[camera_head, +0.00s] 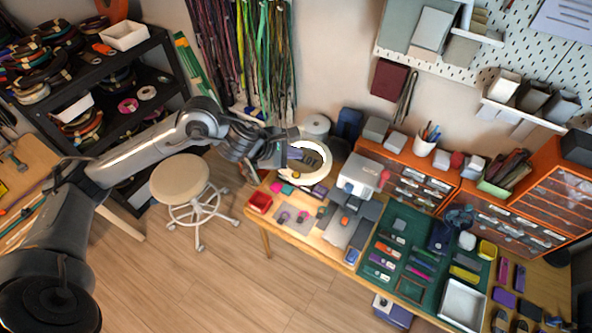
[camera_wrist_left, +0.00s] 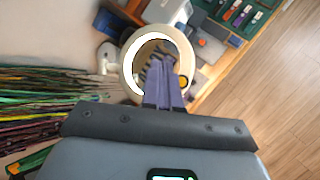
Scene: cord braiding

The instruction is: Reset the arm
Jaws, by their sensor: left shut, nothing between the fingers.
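My left arm comes in from the left in the head view. Its gripper (camera_head: 294,153) is over the left end of the workbench, next to a white ring-shaped lamp (camera_head: 322,176). In the left wrist view, the gripper (camera_wrist_left: 160,62) has its purple-grey fingers closed together with nothing held. There the fingers overlap the opening of the white ring (camera_wrist_left: 133,88), but I cannot tell how far above it they are. My right gripper does not show in either view.
The workbench (camera_head: 289,237) holds a red tray (camera_head: 259,202), a white machine (camera_head: 358,176), a green mat (camera_head: 404,292) and a white bin (camera_head: 463,304). Hanging cords (camera_head: 250,50), a black shelf (camera_head: 148,78) and a round stool (camera_head: 180,178) surround the arm. The wooden floor is open in front.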

